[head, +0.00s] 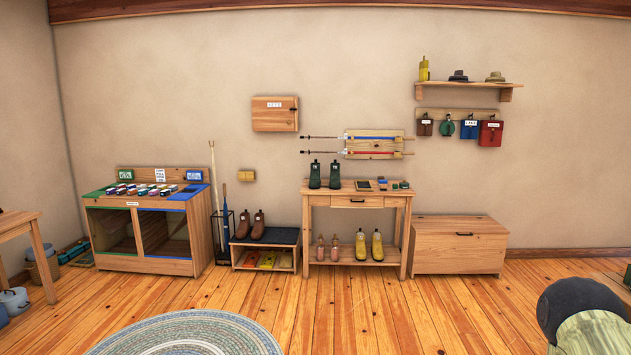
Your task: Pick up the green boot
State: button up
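A pair of dark green boots stands upright on the left end of the wooden console table (349,200) against the back wall. The left green boot (315,175) and the right green boot (335,176) stand side by side with a narrow gap. Both are well away from me across the room. My gripper does not show in the head view, so its opening and anything in it are hidden.
Right of the boots lie a small dark tablet (363,185) and small items. Yellow boots (369,245) and pinkish boots (328,247) stand on the lower shelf. Brown boots (250,226) top a bench at left; a chest (459,247) stands right. Wooden floor ahead looks clear, with a braided rug (185,335).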

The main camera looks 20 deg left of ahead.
aim_at(314, 183)
jog(key=u, duration=0.15)
jog(key=i, duration=0.4)
jog(key=u, duration=0.9)
jog(key=i, duration=1.7)
jog(key=u, duration=0.7)
jog(key=i, duration=2.1)
jog(key=z, duration=0.25)
jog(key=i, duration=1.9)
jog(key=z, duration=1.55)
jog(key=i, duration=1.2)
jog(key=z, duration=0.7)
